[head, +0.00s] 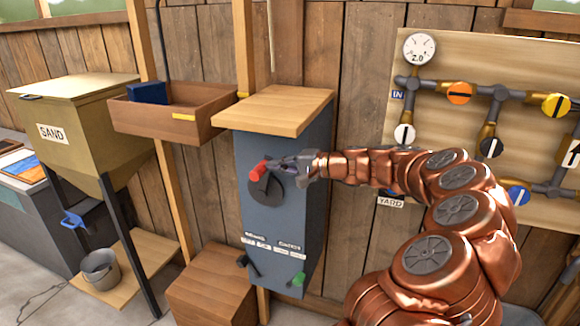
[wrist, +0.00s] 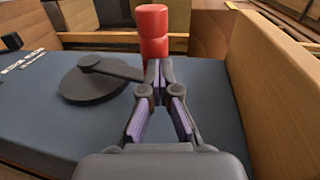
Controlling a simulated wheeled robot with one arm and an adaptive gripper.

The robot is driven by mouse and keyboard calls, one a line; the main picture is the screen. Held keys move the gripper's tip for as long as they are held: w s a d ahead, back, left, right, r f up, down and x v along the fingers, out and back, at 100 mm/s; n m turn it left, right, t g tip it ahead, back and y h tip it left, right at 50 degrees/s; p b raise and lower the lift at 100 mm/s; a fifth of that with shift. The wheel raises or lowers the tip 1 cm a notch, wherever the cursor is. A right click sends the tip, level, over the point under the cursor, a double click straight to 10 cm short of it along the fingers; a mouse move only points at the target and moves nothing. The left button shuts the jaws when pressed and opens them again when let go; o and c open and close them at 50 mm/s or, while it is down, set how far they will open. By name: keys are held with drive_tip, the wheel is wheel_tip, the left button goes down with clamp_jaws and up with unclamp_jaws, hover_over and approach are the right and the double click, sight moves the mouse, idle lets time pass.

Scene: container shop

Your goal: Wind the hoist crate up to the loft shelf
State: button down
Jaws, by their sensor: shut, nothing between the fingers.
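The hoist crate (head: 168,125) is an open wooden box holding a blue block (head: 148,93). It hangs between wooden posts, its right end close beside the wooden top (head: 275,108) of a grey cabinet, which looks like the loft shelf. A yellow mark (head: 184,117) is on the crate. The crank has a dark disc (head: 266,187), an arm and a red knob (head: 258,170) on the cabinet front. My gripper (head: 277,166) is shut and empty at the knob. In the wrist view the fingertips (wrist: 158,72) meet just before the red knob (wrist: 152,32); contact is unclear.
A sand hopper (head: 70,130) with a bucket (head: 101,268) below stands left. A wooden box (head: 212,288) sits beneath the crate. A pipe board (head: 460,70) with valves is on the right wall. A black lever (head: 247,266) and green knob (head: 298,280) are low on the cabinet.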

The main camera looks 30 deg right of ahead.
drive_tip(key=shift+w+a+r+g+h, duration=0.2)
drive_tip(key=shift+w+a+g+h, duration=0.1)
drive_tip(key=shift+w+a+g, duration=0.3)
drive_tip(key=shift+f+b+v, duration=0.4)
drive_tip(key=shift+b+v, duration=1.25)
drive_tip(key=shift+v, duration=5.45)
drive_tip(key=s+a+f+n+g+y, duration=0.15)
drive_tip(key=a+n+g, duration=0.3)
drive_tip(key=a, duration=1.25)
drive_tip(key=s+a+f+n+g+h, duration=0.25)
drive_tip(key=s+a+f+g, duration=0.25)
drive_tip(key=s+a, duration=0.5)
drive_tip(key=s+a+f+n+g+h, duration=0.2)
drive_tip(key=s+a+f+n+h, duration=0.1)
drive_tip(key=s+a+f, duration=0.4)
drive_tip(key=s+d+f+g+h, duration=0.1)
drive_tip(key=s+d+f+h, duration=0.1)
drive_tip(key=s, duration=0.4)
drive_tip(key=s+d+f+g+h, duration=0.1)
drive_tip(key=s+d+f+h, duration=0.1)
drive_tip(key=s, duration=0.5)
drive_tip(key=shift+d+f+n, duration=0.4)
drive_tip(key=shift+d+f, duration=0.35)
drive_tip(key=shift+d, duration=0.45)
